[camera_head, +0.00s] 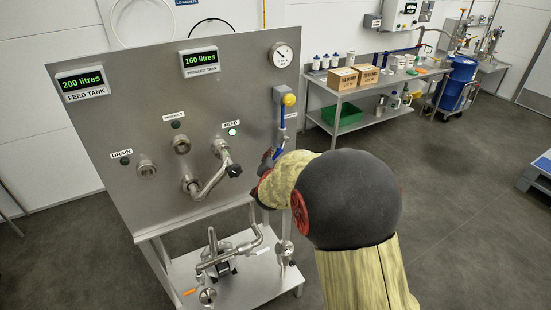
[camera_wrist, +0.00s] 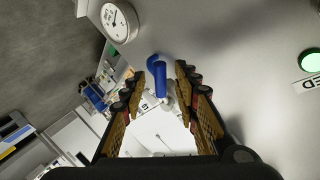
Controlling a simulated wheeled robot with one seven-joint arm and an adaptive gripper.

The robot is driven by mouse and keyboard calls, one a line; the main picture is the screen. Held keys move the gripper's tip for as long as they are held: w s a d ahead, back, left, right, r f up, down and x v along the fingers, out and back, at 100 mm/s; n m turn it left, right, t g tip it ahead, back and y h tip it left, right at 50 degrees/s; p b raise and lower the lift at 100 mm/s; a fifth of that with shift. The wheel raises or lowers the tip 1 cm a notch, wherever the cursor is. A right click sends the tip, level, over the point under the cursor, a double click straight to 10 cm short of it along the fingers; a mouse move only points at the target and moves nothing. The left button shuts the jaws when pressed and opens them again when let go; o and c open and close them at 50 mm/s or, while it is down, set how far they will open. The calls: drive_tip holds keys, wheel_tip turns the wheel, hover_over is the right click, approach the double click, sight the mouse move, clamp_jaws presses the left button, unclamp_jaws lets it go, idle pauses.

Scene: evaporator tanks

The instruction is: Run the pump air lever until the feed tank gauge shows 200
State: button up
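The feed tank gauge (camera_head: 83,84) reads "200 litres" in green digits on the steel panel (camera_head: 130,110). A blue lever (camera_head: 279,148), which appears to be the pump air lever, is at the panel's right side, below a yellow knob (camera_head: 289,99). My gripper (camera_head: 268,165) is at this lever, mostly hidden behind my arm in the head view. In the wrist view my gripper (camera_wrist: 160,76) is open, with a finger on each side of the blue lever (camera_wrist: 158,72). Gaps show between lever and fingers; contact is hard to tell.
The product tank gauge (camera_head: 200,62) reads "160 litres". The FEED lamp (camera_head: 232,132) is lit green. A round dial (camera_head: 282,55) is above the yellow knob. A bent pipe with a black knob (camera_head: 234,170) sticks out left of my gripper. A workbench (camera_head: 375,88) stands behind.

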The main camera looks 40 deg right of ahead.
drive_tip(key=shift+x, duration=1.3)
drive_tip(key=shift+c, duration=1.1)
clamp_jaws()
